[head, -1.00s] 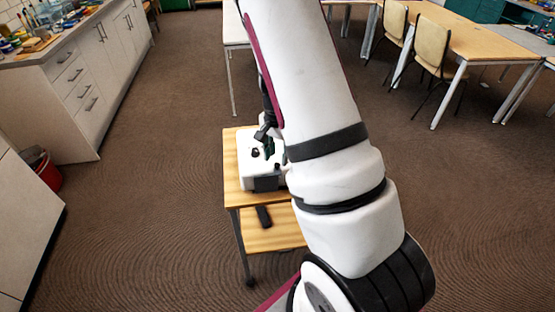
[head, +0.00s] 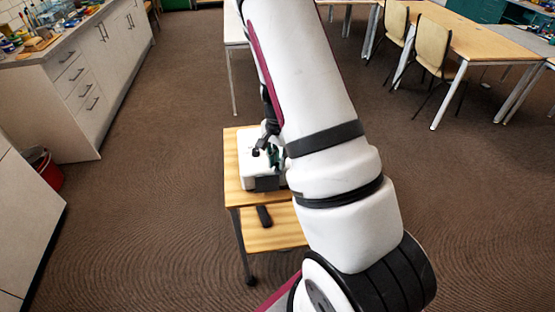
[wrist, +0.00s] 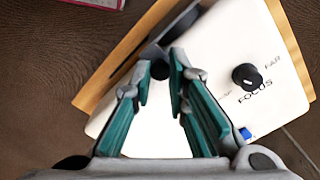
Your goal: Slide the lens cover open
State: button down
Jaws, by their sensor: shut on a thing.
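A white projector (head: 252,170) stands on a small wooden cart; its top also shows in the wrist view (wrist: 225,40). A small black knob (wrist: 160,70), seemingly the lens cover's, lies at the projector's edge between my fingertips. My gripper (wrist: 160,80), with green finger pads, is shut on this knob from above. In the head view my gripper (head: 274,157) is small and partly hidden by my arm. How far the cover is open cannot be told. A black focus knob (wrist: 247,77) and a blue button (wrist: 246,133) are on the projector's top.
The cart top (head: 232,190) has a narrow bare margin around the projector. A black object (head: 264,216) lies on its lower shelf. A counter (head: 85,85) with drawers and a red bin (head: 45,172) are at left, tables and chairs at back right. Floor around the cart is clear.

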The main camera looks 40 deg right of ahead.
jog(key=s+d, duration=0.1)
jog(key=d, duration=0.1)
jog(key=s+d, duration=0.1)
jog(key=d, duration=0.1)
jog(key=s+d, duration=0.2)
jog(key=shift+d, duration=0.35)
jog(key=c, duration=1.5)
grip_release()
jog(key=shift+c, duration=0.2)
jog(key=shift+r, duration=0.1)
notch_tip(320, 180, up, 12)
